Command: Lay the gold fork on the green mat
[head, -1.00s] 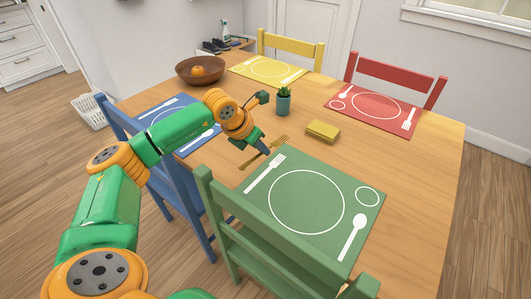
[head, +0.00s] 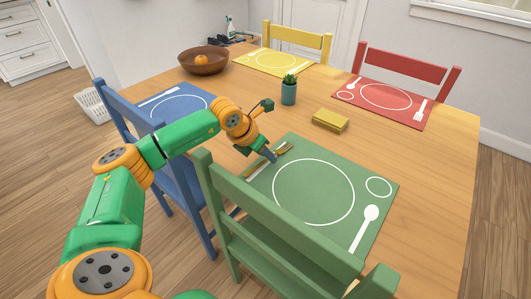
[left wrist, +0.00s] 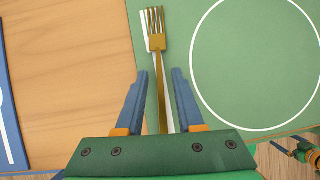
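The gold fork (head: 283,148) is at the left edge of the green mat (head: 345,180), over the white printed fork. In the left wrist view the fork (left wrist: 157,42) lies along the printed fork, its tines pointing away from me, and it looks flat on the mat. My left gripper (head: 272,158) is low over that edge. In the left wrist view its fingers (left wrist: 159,80) stand apart on either side of the fork's handle, with gaps showing on both sides. The handle's end is hidden by the gripper body. Part of my right arm shows at the lower right there (left wrist: 303,152).
A green chair (head: 270,225) stands at the near table edge and a blue chair (head: 175,185) at the left. A yellow block-like item (head: 330,120), a potted plant (head: 289,92) and a wooden bowl (head: 204,62) stand farther back. The table's right side is clear.

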